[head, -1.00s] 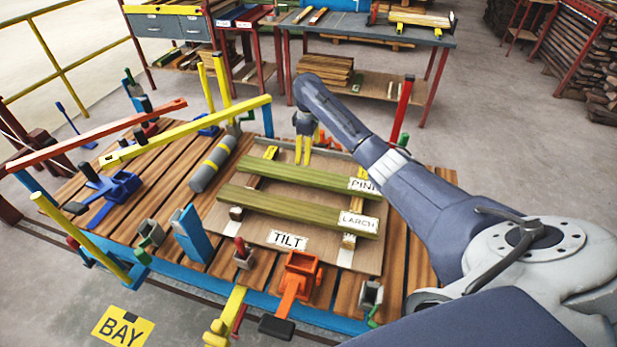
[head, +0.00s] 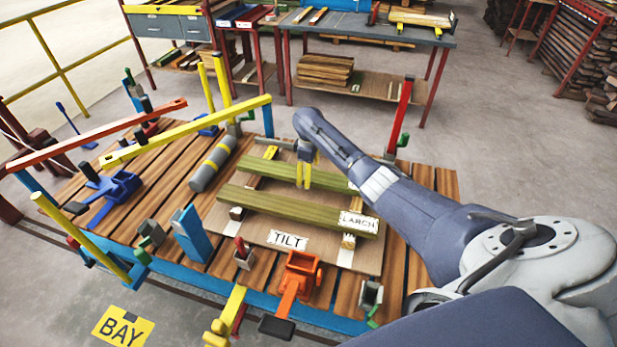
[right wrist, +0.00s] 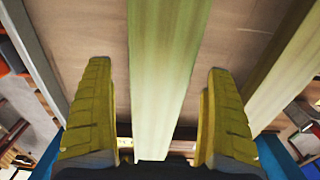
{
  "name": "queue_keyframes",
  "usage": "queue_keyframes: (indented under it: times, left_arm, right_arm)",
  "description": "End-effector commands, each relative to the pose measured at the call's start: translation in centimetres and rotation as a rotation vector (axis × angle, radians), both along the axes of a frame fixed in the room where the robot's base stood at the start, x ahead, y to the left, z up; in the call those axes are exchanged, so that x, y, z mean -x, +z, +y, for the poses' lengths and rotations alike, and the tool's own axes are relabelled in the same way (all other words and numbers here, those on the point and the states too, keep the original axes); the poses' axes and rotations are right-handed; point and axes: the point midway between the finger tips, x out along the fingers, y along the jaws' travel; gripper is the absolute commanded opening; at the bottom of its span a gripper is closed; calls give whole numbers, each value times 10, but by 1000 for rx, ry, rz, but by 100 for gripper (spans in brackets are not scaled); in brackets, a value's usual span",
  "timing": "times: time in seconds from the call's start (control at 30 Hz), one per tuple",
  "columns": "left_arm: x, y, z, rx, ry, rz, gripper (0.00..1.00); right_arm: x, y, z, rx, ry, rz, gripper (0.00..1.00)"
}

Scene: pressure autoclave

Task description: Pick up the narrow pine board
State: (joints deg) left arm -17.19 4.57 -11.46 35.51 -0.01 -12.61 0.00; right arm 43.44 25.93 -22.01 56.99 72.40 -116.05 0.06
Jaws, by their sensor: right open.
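The pine board (head: 262,172) is a long greenish beam, the farther of two lying across the tilt panel. Its label is mostly hidden behind my right arm. My right gripper (head: 306,174), with yellow fingers, is open and pointing down at the middle of this board. In the right wrist view the board (right wrist: 167,65) runs between the two open fingers (right wrist: 163,115), with a gap on both sides and no contact visible. My left gripper is not in view.
The larch board (head: 285,207) lies parallel and nearer; a second beam (right wrist: 275,70) shows beside the right finger in the wrist view. The tilt panel (head: 250,232) has clamps along its front.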

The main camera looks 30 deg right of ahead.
Motion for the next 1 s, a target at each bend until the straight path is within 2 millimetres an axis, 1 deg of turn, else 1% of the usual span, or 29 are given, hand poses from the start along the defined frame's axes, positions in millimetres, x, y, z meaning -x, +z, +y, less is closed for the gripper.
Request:
queue_keyframes:
  times: [0.13,0.43,1.0]
  left_arm:
    - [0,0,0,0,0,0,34]
    - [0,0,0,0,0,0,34]
    - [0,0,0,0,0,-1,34]
  right_arm:
    - [0,-10,0,1,0,1,89]
    - [0,-12,0,1,1,0,89]
    - [0,-11,-1,1,1,0,23]
